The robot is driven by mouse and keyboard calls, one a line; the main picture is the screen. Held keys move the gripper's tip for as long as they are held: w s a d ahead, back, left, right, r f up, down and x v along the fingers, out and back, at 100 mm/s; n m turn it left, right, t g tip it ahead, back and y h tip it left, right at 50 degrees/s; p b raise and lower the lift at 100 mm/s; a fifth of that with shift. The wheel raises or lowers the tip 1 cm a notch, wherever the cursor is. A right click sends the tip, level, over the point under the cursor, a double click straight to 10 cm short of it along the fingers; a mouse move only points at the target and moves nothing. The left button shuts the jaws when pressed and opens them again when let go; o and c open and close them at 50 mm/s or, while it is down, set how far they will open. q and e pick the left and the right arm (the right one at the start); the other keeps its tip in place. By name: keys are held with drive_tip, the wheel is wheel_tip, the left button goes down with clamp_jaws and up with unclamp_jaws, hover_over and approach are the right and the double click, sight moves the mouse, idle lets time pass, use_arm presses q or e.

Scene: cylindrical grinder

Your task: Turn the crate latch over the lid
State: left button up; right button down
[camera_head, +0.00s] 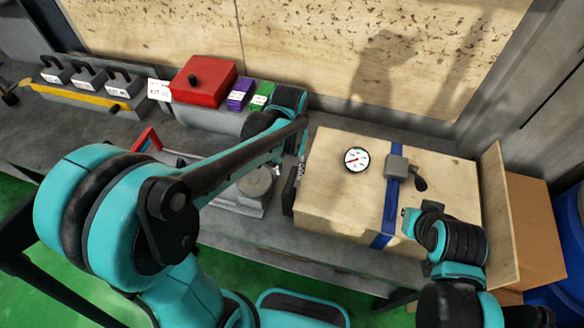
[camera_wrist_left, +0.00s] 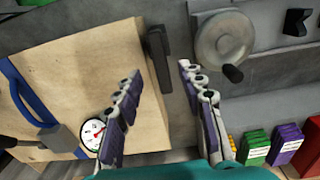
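The pale wooden crate (camera_head: 335,205) stands on the bench with its lid closed; it also shows in the left wrist view (camera_wrist_left: 85,60). A dark latch (camera_head: 287,197) is at the crate's left side; in the left wrist view the latch (camera_wrist_left: 157,55) lies along the crate's edge, not across the lid. My left gripper (camera_wrist_left: 160,70) is open and empty, its fingers spread, with the latch just beyond the fingertips. In the head view my left arm partly hides it. My right gripper (camera_head: 411,222) is by the crate's front right; its fingers are unclear.
A dial gauge (camera_head: 356,159) lies on the lid beside a blue strap (camera_head: 390,205) with a grey buckle (camera_head: 397,166). An upright wooden panel (camera_head: 496,215) is right of the crate. A handwheel (camera_wrist_left: 224,38), red box (camera_head: 203,80) and purple and green packs are left of it.

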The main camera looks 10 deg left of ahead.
sight(290, 183)
use_arm(q)
wheel_tip(290, 183, down, 7)
drive_tip(key=shift+r+b, duration=0.2)
drive_tip(key=shift+b, duration=0.65)
drive_tip(key=shift+s+f, duration=0.15)
drive_tip(key=shift+f, duration=0.15)
clamp_jaws()
